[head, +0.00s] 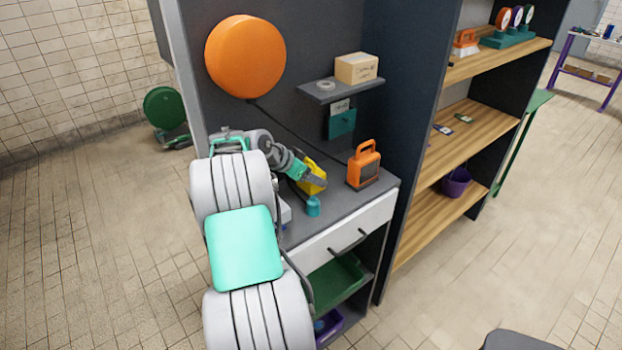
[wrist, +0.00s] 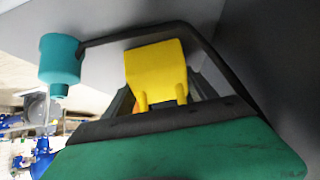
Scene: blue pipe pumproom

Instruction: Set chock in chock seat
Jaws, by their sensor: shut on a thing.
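The yellow chock (head: 312,174) is at my gripper (head: 316,183) above the grey counter, left of the orange lamp. In the wrist view the chock (wrist: 156,68) shows as a yellow block with two prongs, between the dark fingers of my gripper (wrist: 165,90). My gripper is shut on it. The fingers and the arm cover part of the chock. I cannot make out the chock seat in either view; it may be hidden behind my arm.
A teal bottle (head: 313,206) stands close below my gripper; it also shows in the wrist view (wrist: 62,60). The orange lamp (head: 364,165) stands on the counter (head: 345,204) to the right. A small shelf (head: 340,91) with a box (head: 356,68) is above.

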